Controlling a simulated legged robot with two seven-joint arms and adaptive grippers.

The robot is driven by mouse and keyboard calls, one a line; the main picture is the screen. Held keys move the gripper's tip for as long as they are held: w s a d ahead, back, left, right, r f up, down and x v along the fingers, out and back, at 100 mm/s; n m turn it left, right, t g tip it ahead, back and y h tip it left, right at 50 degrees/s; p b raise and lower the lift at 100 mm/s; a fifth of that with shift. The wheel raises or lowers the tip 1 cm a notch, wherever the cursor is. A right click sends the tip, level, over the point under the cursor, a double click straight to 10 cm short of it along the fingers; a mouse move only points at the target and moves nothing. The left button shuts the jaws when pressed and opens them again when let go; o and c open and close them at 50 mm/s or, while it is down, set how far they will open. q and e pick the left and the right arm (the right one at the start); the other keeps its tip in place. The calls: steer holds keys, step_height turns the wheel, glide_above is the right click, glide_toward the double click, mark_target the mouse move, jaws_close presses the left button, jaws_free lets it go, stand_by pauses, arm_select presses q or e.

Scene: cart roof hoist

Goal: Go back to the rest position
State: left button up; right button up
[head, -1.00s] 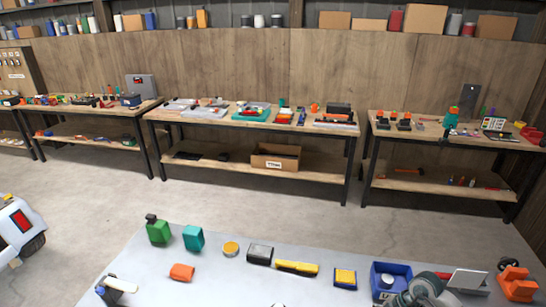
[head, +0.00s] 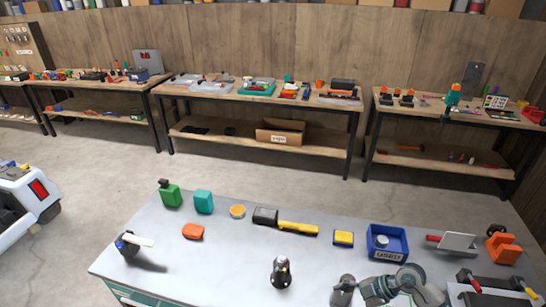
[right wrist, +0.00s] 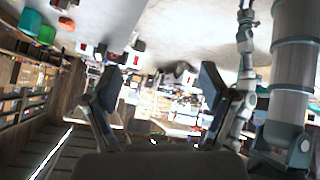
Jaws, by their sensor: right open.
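My right gripper (right wrist: 161,82) shows in the right wrist view with its two dark fingers spread apart. Nothing is held between them, and the scene behind is blurred and tilted. Part of my right arm (head: 408,282) shows at the bottom of the head view, over the near edge of the grey table (head: 330,262). The right gripper's fingers cannot be made out there. My left gripper is not in view.
On the table are a green can (head: 170,195), a teal block (head: 204,202), a yellow tool (head: 298,228), a blue bin (head: 388,242) marked USED, an orange clamp-like part (head: 503,249) and a dark upright item (head: 281,272). Workbenches (head: 258,92) stand behind, across open floor.

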steer(key=a+r+t+y, duration=0.5)
steer(key=a+r+y, duration=0.3)
steer(key=a, duration=0.3)
steer(key=w+d+r+m+t+h, duration=0.2)
steer(key=w+d+r+m+t, duration=0.15)
steer(key=m+t, duration=0.5)
steer(key=s+d+f+m+h, duration=0.2)
steer(key=d+f+m+h, duration=0.35)
steer(key=f+h, duration=0.25)
steer(key=s+d+f+m+h, duration=0.3)
steer(key=d+f+m+h, duration=0.2)
steer(key=f+m+h, duration=0.25)
steer(key=s+a+f+n+g, duration=0.1)
steer(key=s+f+g, duration=0.55)
steer(key=s, duration=0.35)
steer(key=s+a+f+n+g, duration=0.1)
steer(key=s+a+f+g, duration=0.1)
steer(key=s+f+g, duration=0.6)
steer(key=s+f+t, duration=0.1)
steer(key=s+f, duration=0.1)
steer(key=f, duration=1.1)
steer(key=s+f+t, duration=0.1)
steer(key=s+f, duration=0.2)
steer(key=f, duration=1)
steer(key=s+d+f, duration=0.3)
steer(key=s+f, duration=1.1)
steer(key=s, duration=0.2)
steer(key=shift+s+d+f+n+g, duration=0.2)
steer(key=shift+s+n+g, duration=0.05)
steer(key=shift+n+g, duration=0.15)
